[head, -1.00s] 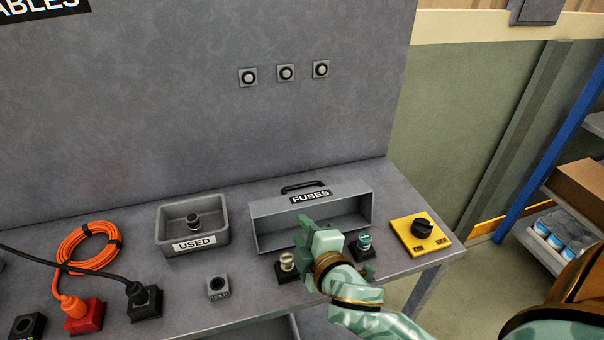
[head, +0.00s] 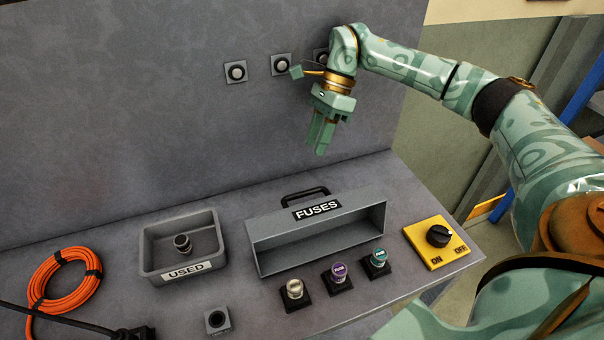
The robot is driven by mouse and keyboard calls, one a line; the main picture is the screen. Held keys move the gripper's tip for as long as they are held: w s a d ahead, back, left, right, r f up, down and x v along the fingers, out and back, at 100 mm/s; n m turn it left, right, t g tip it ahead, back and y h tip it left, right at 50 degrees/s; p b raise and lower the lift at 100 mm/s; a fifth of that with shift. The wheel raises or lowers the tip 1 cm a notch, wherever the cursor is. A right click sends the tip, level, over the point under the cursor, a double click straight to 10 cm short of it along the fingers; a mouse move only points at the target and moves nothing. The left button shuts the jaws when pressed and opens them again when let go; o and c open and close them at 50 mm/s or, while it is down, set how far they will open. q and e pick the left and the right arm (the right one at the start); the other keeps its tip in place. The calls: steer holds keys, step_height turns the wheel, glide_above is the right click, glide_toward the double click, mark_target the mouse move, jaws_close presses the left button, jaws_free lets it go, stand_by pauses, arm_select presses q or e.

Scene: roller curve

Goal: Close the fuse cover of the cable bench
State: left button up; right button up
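The grey fuse cover (head: 340,225), labelled FUSES and with a black handle (head: 305,194), stands tipped back on the bench. Its hollow side faces front. In front of it three fuses stand uncovered in black holders: a cream one (head: 295,289), a purple one (head: 339,272) and a green one (head: 378,257). My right gripper (head: 318,150) hangs above and behind the cover, in front of the back panel. Its fingers point down, look together and hold nothing; it appears clear of the cover. My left gripper is not in view.
A grey USED tray (head: 210,234) with a dark fuse (head: 183,243) in it stands left of the cover. A yellow ON/OFF switch (head: 438,240) is on the right. An orange cable coil (head: 42,287) lies far left. Round fittings (head: 235,72) sit on the back panel.

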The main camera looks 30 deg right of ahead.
mark_target(303, 192)
steer(key=x, duration=0.7)
steer(key=b+x, duration=0.1)
steer(key=x, duration=0.3)
steer(key=shift+s+d+f, duration=0.1)
steer(key=shift+s+d, duration=0.15)
steer(key=shift+d, duration=0.05)
steer(key=shift+c, duration=0.3)
jaws_close()
